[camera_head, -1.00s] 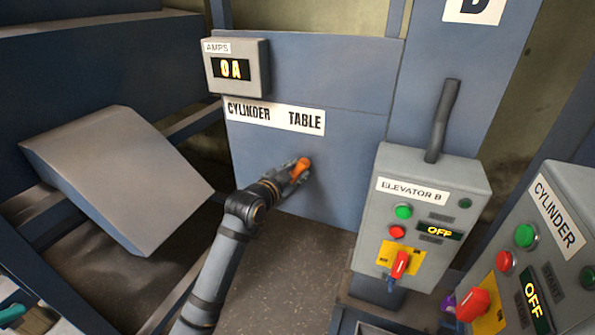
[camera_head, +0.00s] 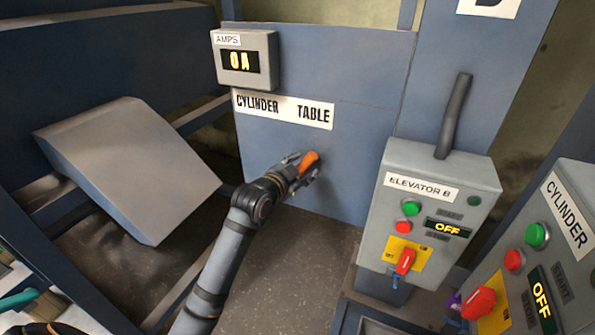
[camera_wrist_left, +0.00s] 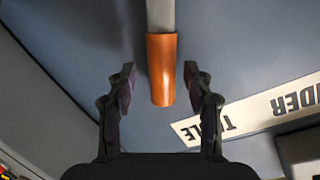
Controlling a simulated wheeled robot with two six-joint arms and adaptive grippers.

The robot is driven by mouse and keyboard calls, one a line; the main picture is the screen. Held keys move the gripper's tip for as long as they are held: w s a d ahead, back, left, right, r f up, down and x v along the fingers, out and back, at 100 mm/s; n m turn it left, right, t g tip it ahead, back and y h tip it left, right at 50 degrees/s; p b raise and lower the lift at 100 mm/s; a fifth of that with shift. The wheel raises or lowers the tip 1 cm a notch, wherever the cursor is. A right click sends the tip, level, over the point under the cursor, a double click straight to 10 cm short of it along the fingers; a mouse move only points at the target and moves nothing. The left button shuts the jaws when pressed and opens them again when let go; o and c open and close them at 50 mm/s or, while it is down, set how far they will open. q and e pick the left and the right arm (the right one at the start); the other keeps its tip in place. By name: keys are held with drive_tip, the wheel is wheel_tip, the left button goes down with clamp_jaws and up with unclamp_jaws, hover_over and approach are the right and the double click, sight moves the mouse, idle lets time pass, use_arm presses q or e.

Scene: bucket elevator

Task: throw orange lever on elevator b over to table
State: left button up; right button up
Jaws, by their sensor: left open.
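The orange lever (camera_head: 309,161) is on the blue panel (camera_head: 372,150) below the CYLINDER TABLE label (camera_head: 283,109), nearer the TABLE word. My left gripper (camera_head: 302,169) is open at the lever, with its fingers on either side of the orange grip. In the left wrist view the orange grip (camera_wrist_left: 161,70) lies between the two open fingers (camera_wrist_left: 160,85), with a visible gap on each side. The lever's grey shaft runs out of the top of that view. The lever's mount is not clear. My right gripper does not show.
An amps display (camera_head: 244,59) reading 0A is above the label. The ELEVATOR B control box (camera_head: 375,215) reads OFF and stands right of the lever panel. The CYLINDER control box (camera_head: 578,190) is farther right. A grey sloped block (camera_head: 130,165) stands left of my arm.

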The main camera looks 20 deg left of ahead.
use_arm(q)
drive_tip(key=v, duration=1.1)
drive_tip(key=shift+s, duration=0.3)
drive_tip(key=w+a+f+n+g+y, duration=0.2)
drive_tip(key=a+f, duration=0.4)
drive_tip(key=f, duration=0.5)
drive_tip(key=w+a+f+n+g+y, duration=0.1)
drive_tip(key=a+f+n+y, duration=0.1)
drive_tip(key=a+f, duration=0.75)
drive_tip(key=s+a+f+n+g+b, duration=0.15)
drive_tip(key=s+f, duration=0.25)
drive_tip(key=f, duration=0.7)
drive_tip(key=s+f+n+g, duration=0.15)
drive_tip(key=s+f, duration=0.25)
drive_tip(key=f, duration=0.7)
drive_tip(key=s+d+f+g, duration=0.3)
drive_tip(key=s+f+g, duration=0.1)
drive_tip(key=s+f, duration=1.2)
drive_tip(key=s+d+f+g, duration=0.1)
drive_tip(key=s+d+f, duration=0.2)
drive_tip(key=s, duration=0.3)
drive_tip(key=s+d+f+g, duration=0.1)
drive_tip(key=s+d+f, duration=0.2)
drive_tip(key=s+f, duration=0.2)
drive_tip(key=s+d+f+g+h, duration=0.1)
drive_tip(key=s+d+f+g, duration=0.1)
drive_tip(key=s, duration=0.7)
drive_tip(key=shift+s+d+f+n, duration=0.25)
drive_tip(key=shift+d+f+n, duration=0.15)
drive_tip(key=shift+d+f, duration=0.55)
